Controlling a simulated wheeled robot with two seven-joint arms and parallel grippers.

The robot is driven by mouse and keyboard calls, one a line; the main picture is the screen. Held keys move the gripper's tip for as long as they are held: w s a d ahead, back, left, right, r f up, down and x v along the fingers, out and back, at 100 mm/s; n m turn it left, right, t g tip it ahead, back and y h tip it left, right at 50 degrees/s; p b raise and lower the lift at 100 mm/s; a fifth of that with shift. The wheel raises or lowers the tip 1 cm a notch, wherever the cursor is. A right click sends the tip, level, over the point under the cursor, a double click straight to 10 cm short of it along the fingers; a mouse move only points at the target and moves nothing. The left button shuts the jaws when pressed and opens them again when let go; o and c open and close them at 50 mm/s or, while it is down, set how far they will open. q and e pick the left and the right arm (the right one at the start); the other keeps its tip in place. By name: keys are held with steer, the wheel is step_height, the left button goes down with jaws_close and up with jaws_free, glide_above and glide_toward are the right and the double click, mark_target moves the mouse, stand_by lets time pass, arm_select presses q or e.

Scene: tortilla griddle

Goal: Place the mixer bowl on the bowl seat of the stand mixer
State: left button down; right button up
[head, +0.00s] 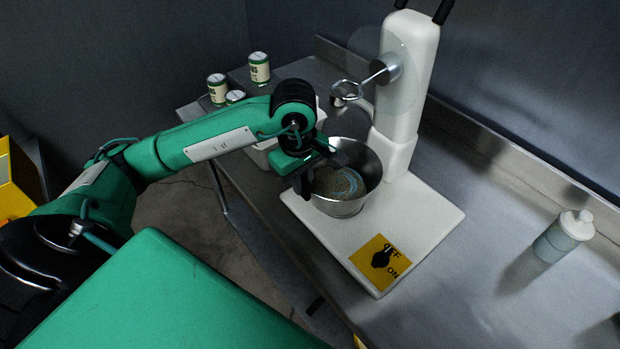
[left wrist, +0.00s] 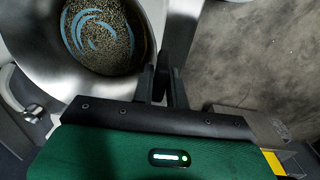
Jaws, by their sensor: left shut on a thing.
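The steel mixer bowl (head: 345,208) is over the left part of the white base (head: 432,215) of the stand mixer (head: 408,100). It looks nearly level and holds a grainy mix with a pale blue swirl. It also shows in the left wrist view (left wrist: 30,45). My left gripper (head: 303,182) is shut on the bowl's near-left rim; its fingers also show in the left wrist view (left wrist: 163,85). The bowl seat is hidden beneath the bowl, and I cannot tell whether the bowl touches it. My right gripper is not in view.
The mixer's beater (head: 347,90) is raised above and behind the bowl. A yellow OFF/ON switch plate (head: 372,262) is at the base's front. Cans (head: 259,68) stand at the back left, and a squeeze bottle (head: 563,237) stands right. The steel counter (head: 480,265) is clear between base and bottle.

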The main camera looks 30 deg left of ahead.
mark_target(312, 202)
arm_select(q)
steer(key=shift+w+d+p, duration=0.15)
steer(key=shift+w+d, duration=0.05)
steer(key=shift+w, duration=0.35)
steer(key=shift+w+d+p, duration=0.15)
steer(key=shift+w, duration=0.4)
step_height(312, 202, down, 2)
steer(key=shift+s+f+p, duration=0.1)
steer(key=shift+f+p, duration=0.1)
steer(key=shift+p, duration=0.5)
steer(key=shift+f, duration=0.5)
steer(key=shift+f, duration=0.2)
steer(key=c, duration=1.4)
jaws_free()
steer(key=shift+r, duration=0.1)
